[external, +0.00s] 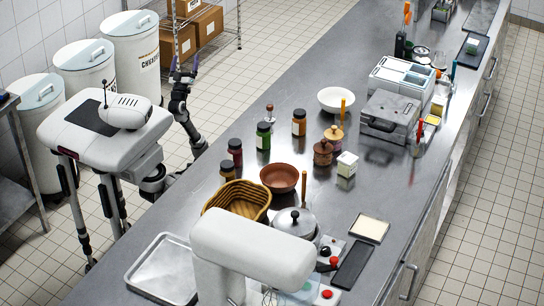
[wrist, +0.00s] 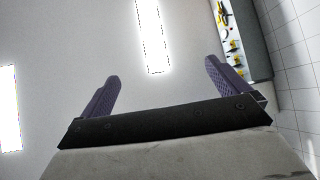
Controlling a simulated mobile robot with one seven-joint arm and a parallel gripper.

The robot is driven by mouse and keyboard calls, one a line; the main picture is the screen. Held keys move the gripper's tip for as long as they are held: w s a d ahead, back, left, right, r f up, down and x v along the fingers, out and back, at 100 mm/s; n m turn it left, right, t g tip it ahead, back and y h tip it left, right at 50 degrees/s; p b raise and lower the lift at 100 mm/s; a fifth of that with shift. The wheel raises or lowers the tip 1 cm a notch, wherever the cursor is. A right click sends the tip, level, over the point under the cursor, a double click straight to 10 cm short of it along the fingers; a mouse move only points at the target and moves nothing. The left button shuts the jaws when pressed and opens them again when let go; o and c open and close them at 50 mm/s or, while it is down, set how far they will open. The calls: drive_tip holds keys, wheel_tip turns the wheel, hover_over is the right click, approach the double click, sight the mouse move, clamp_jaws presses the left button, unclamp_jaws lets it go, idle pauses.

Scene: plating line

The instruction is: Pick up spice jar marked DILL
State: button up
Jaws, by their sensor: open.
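Several spice jars with dark lids stand upright on the steel counter (external: 330,75): one with green contents (external: 263,137), one orange (external: 299,123), one dark red (external: 235,153) and one brown-orange (external: 228,172). Their labels are too small to read, so I cannot tell which is marked DILL. My gripper (external: 184,64) is raised off the counter's left side, pointing up, far from the jars. In the wrist view its two purple fingers (wrist: 162,70) are spread wide with nothing between them. That view shows the ceiling and no jar.
A brown bowl (external: 280,178), a wicker basket (external: 238,199) and a lidded pot (external: 294,222) stand nearer the camera. Small brown pots (external: 323,153) and a white bowl (external: 336,100) are right of the jars. White bins (external: 130,50) stand behind my base.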

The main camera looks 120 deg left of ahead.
drive_tip(key=c, duration=0.5)
